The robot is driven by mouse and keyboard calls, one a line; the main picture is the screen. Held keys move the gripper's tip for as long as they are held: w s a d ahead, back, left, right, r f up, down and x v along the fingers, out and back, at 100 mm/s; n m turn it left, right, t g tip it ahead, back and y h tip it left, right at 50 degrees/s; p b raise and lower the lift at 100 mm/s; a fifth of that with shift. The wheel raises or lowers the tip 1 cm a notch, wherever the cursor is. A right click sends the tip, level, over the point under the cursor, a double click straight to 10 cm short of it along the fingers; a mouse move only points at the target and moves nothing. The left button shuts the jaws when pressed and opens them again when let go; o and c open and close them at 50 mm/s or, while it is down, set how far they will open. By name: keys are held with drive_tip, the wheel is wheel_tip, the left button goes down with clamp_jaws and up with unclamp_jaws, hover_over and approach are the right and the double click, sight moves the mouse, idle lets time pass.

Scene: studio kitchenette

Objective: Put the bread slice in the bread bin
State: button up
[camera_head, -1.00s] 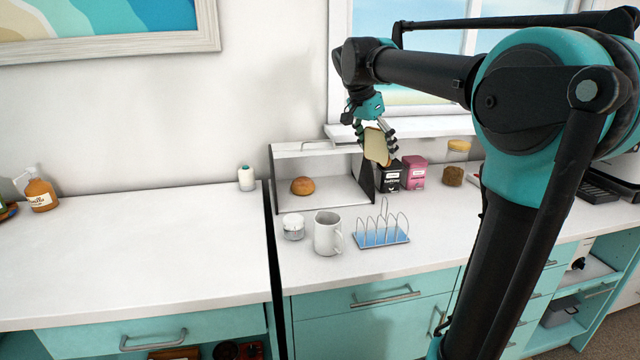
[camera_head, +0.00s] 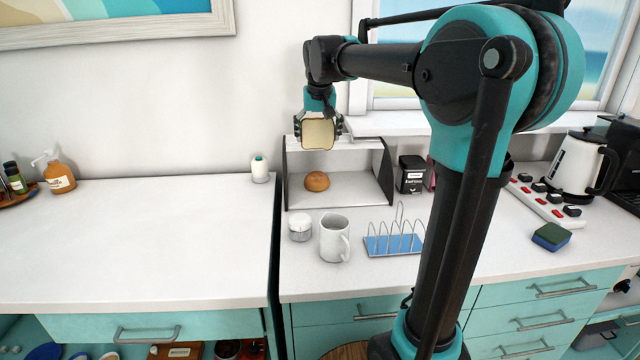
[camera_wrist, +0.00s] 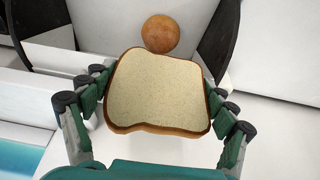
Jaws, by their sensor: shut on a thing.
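My gripper (camera_head: 318,127) is shut on the bread slice (camera_head: 318,133), with a finger at each side edge. The slice hangs upright in the head view, in front of the upper part of the bread bin (camera_head: 300,195). The bin stands open at the front, with dark side walls. A round bun (camera_head: 316,181) sits inside it. In the wrist view the slice (camera_wrist: 158,92) fills the middle between the fingers, and the bun (camera_wrist: 160,34) shows just beyond its top edge. The slice hides part of the bin there.
The left counter (camera_head: 150,235) is largely clear.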

wheel_tip(320, 180, down, 16)
drive_tip(key=shift+r, duration=0.1)
idle(0.4)
drive_tip(key=o, duration=0.8)
drive_tip(key=v, duration=1.2)
